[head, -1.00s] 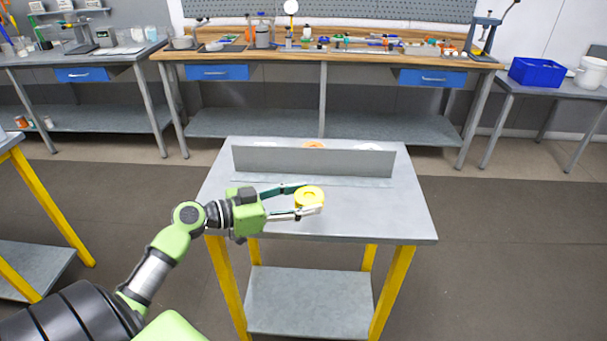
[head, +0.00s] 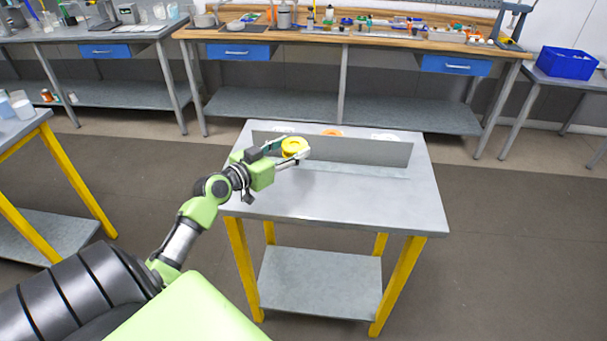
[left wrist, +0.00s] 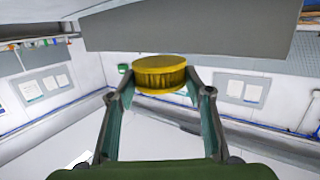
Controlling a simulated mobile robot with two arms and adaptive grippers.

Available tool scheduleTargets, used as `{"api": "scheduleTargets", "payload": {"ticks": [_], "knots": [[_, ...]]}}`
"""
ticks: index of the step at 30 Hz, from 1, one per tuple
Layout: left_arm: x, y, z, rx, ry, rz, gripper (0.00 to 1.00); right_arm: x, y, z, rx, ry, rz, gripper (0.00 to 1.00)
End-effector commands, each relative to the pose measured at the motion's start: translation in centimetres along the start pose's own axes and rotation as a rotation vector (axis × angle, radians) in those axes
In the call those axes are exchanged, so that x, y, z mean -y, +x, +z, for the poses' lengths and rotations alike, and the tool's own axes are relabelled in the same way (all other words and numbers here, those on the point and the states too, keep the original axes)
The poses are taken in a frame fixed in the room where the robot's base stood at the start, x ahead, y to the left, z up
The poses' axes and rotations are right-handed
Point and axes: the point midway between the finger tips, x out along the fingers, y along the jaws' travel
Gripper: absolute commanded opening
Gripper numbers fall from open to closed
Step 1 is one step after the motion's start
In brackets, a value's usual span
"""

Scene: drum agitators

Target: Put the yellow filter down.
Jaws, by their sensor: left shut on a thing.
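The yellow filter (head: 294,146) is a short round yellow piece. It is held between the fingertips of my left gripper (head: 283,150), which is shut on it. In the head view it overlaps the upright grey panel (head: 360,151) on the small table (head: 330,195), on the near side, near the panel's left end. The left wrist view shows the filter (left wrist: 160,74) between both fingers, with a grey panel above it. I cannot tell the exact gap between filter and table. My right gripper is not in view.
Behind the panel, an orange round piece (head: 331,133) and pale round pieces (head: 384,136) show only partly. The tabletop in front of the panel is bare. A long workbench (head: 345,37) with many small items stands behind. A blue bin (head: 567,62) is at the right.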

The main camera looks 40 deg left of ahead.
Motion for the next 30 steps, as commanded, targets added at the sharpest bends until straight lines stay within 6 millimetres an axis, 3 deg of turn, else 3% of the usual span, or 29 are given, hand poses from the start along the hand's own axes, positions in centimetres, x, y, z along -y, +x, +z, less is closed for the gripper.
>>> {"api": "scheduleTargets", "payload": {"ticks": [6, 15, 21, 30], "knots": [[-3.1, -0.3, 3.9, 0.001, -0.004, -0.001, 0.31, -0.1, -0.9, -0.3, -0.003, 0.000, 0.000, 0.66], [-5.1, -0.5, 6.4, 0.002, -0.002, 0.001, 0.31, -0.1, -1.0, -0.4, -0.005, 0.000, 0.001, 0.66], [-4.9, -0.1, 8.7, 0.001, -0.002, -0.001, 0.31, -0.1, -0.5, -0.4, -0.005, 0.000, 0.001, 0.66], [-4.9, 0.0, 9.2, 0.000, 0.002, -0.001, 0.31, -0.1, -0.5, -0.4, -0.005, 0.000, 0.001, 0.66]]}}
